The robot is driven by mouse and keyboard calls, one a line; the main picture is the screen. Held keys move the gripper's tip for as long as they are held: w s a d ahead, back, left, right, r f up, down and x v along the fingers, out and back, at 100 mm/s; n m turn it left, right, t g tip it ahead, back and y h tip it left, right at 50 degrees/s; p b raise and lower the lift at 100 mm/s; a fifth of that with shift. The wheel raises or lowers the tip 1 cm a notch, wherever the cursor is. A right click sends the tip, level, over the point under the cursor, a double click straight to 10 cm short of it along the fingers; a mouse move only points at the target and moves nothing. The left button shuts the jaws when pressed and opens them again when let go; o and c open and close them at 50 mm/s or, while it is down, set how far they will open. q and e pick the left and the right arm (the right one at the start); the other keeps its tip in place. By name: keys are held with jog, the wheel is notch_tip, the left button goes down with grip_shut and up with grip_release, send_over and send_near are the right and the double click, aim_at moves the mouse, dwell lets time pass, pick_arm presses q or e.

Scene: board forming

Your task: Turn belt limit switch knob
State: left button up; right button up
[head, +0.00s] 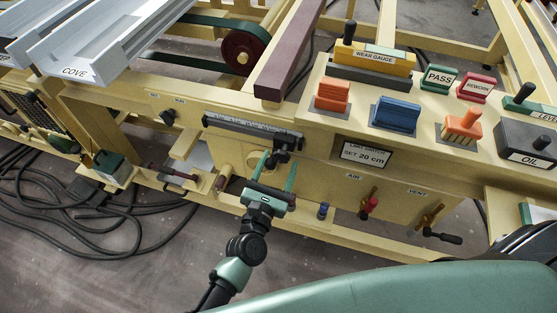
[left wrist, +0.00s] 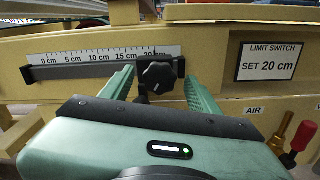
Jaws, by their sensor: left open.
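The black limit switch knob (head: 283,148) sits at the right end of a dark rail (head: 240,127) on the cream machine's front. In the left wrist view the lobed knob (left wrist: 158,76) is below the 20 cm mark of a white scale (left wrist: 112,56). A sign (left wrist: 267,61) beside it reads "LIMIT SWITCH SET 20 cm". My left gripper (head: 277,166) is open, its green fingers on either side of the knob. In the left wrist view gaps show between the knob and both fingers (left wrist: 160,75). My right gripper is not in view.
Red AIR (head: 370,204) and black VENT (head: 436,231) handles stick out at the lower right. Black cables (head: 90,220) lie on the floor at left.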

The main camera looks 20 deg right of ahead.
pick_arm(q)
jog(key=shift+w+d, duration=0.25)
jog(key=shift+w, duration=0.15)
grip_shut()
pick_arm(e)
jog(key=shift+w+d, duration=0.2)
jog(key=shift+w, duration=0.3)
